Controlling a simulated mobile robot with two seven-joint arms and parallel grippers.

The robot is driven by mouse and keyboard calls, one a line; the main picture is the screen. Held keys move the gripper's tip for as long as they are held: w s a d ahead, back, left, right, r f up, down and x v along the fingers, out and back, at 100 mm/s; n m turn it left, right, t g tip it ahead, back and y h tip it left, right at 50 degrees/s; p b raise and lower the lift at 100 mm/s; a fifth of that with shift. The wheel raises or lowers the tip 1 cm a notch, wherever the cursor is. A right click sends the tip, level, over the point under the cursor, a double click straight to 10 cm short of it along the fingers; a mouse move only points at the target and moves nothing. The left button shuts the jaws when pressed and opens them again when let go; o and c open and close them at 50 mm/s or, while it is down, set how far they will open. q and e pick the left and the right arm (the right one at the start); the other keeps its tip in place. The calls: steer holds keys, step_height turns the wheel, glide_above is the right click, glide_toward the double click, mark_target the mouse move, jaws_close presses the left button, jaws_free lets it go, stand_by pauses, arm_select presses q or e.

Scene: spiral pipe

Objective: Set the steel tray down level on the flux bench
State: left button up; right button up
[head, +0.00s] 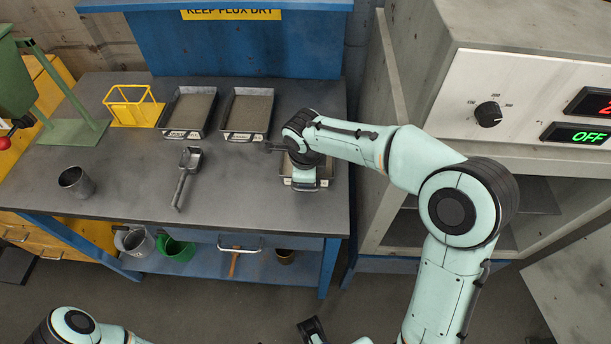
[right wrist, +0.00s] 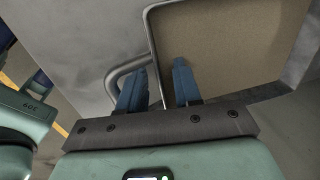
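The steel tray (head: 322,182) rests on the right end of the flux bench (head: 240,205), flat as far as I can tell. My right gripper, largely hidden behind its own wrist in the head view, is over this tray. In the right wrist view my right gripper (right wrist: 160,88) has its two blue fingers on either side of a thin metal bar at the steel tray's edge (right wrist: 152,45). A gap shows between bar and fingers, so it looks open. Tan fill shows inside the tray. A dark end piece at the bottom of the head view may be my left gripper; its fingers are unclear.
Two similar filled trays (head: 188,113) (head: 248,113) stand at the back. A scoop (head: 186,175), a metal cup (head: 76,182) and a yellow wire rack (head: 133,105) are on the bench. An oven cabinet (head: 510,150) stands close on the right. The front middle of the bench is clear.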

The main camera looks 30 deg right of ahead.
steer(key=shift+r, duration=0.1)
step_height(320, 180, up, 12)
steer(key=s+a+p, duration=0.1)
steer(key=shift+s+p, duration=0.35)
stand_by(0.5)
